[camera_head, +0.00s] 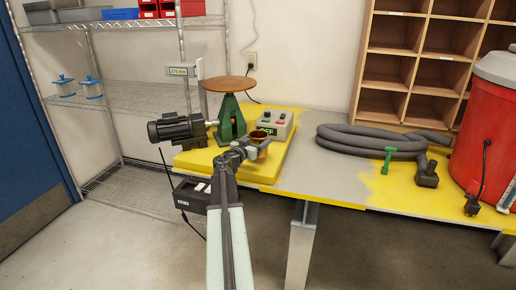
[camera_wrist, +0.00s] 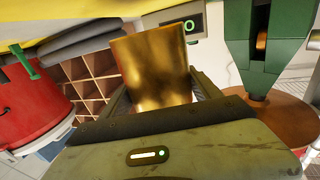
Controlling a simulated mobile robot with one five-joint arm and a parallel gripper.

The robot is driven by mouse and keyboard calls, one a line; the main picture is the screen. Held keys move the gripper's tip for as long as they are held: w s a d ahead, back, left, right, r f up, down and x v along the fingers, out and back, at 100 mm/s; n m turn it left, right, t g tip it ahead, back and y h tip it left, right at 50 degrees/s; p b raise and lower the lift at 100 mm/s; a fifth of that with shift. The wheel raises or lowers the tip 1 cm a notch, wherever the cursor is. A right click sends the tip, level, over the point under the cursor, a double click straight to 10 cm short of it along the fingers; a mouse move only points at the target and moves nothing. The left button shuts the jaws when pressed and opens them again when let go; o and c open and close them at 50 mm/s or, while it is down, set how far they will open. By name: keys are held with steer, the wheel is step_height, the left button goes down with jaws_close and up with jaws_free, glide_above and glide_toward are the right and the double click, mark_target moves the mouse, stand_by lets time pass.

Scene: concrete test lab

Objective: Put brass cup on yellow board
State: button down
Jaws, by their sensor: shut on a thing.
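The brass cup (camera_head: 258,138) is between the fingers of my gripper (camera_head: 252,151) in the head view. In the wrist view my gripper (camera_wrist: 155,100) is shut on the cup (camera_wrist: 152,70), which shows large and golden between the jaws. The yellow board (camera_head: 268,172) lies on the near left end of the table, and the cup appears over it. I cannot tell whether the cup touches the board. My arm hides part of the board's front.
A motor (camera_head: 177,129), a green stand with a round brown top (camera_head: 231,84) and a control box (camera_head: 275,124) stand on or beside the board. A grey hose (camera_head: 365,138) and red drum (camera_head: 490,130) are to the right. Grey tabletop (camera_head: 310,180) right of the board is bare.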

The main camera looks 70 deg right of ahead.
step_height(320, 180, down, 4)
steer(key=b, duration=0.3)
steer(key=shift+s+r+b, duration=0.1)
steer(key=shift+r+b, duration=0.05)
steer(key=shift+b, duration=0.15)
steer(key=shift+w+r, duration=0.15)
steer(key=shift+w, duration=0.05)
steer(key=shift+f, duration=0.25)
steer(key=shift+c, duration=0.7)
jaws_free()
steer(key=shift+s+r, duration=0.1)
steer(key=shift+r, duration=0.15)
steer(key=w+a, duration=0.2)
steer(key=a, duration=1)
steer(key=shift+w, duration=0.1)
